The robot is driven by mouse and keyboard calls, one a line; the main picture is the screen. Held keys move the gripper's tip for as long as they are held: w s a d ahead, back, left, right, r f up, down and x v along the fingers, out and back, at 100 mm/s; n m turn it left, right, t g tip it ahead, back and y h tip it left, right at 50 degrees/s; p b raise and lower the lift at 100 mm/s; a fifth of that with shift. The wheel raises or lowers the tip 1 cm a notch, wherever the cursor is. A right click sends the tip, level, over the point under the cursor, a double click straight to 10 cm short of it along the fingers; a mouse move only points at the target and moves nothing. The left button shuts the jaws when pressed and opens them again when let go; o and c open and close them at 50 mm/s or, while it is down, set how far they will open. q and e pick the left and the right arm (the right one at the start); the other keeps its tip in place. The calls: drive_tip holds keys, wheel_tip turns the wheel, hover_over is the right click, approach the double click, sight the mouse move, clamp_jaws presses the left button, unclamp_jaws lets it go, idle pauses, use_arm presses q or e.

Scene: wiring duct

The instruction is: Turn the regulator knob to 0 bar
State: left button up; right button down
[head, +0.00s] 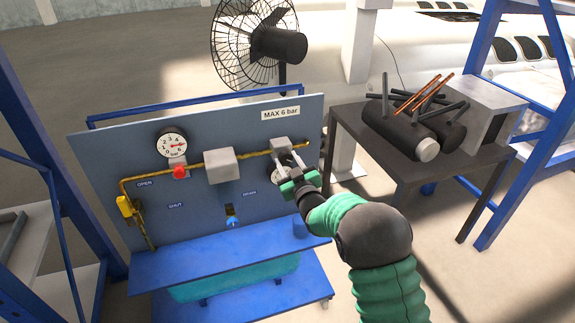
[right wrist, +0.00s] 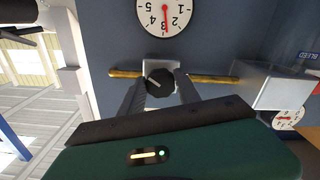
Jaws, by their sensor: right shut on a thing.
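A black round regulator knob (right wrist: 160,82) with a pale pointer line shows in the right wrist view. It sits in front of a grey regulator block (head: 281,143) on the brass pipe. My right gripper (head: 287,158) is shut on the knob, with one finger on each side; it also shows in the right wrist view (right wrist: 160,95). The regulator gauge (right wrist: 165,14) appears upside down there, its red needle near 3. In the head view this gauge is mostly hidden behind my gripper. My left gripper is not in view.
The blue panel (head: 100,160) carries another gauge (head: 172,144), a red button (head: 180,172), a grey box (head: 222,165), a yellow valve handle (head: 126,207) and a "MAX 6 bar" label (head: 281,113). A dark table (head: 375,155) with cylinders stands right. A black fan (head: 278,45) stands behind.

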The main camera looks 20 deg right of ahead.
drive_tip(key=n+b, duration=0.3)
drive_tip(key=n, duration=0.3)
drive_tip(key=shift+f, duration=0.2)
drive_tip(key=n+b, duration=0.4)
drive_tip(key=n, duration=0.2)
drive_tip(key=shift+n, duration=0.4)
drive_tip(key=n+b, duration=0.4)
drive_tip(key=n, duration=0.2)
drive_tip(key=n+b, duration=0.2)
drive_tip(key=n, duration=0.2)
drive_tip(key=shift+b, duration=0.35)
drive_tip(key=shift+a+n+b, duration=0.1)
drive_tip(key=shift+n+b, duration=0.55)
drive_tip(key=shift+n, duration=0.55)
drive_tip(key=shift+r, duration=0.1)
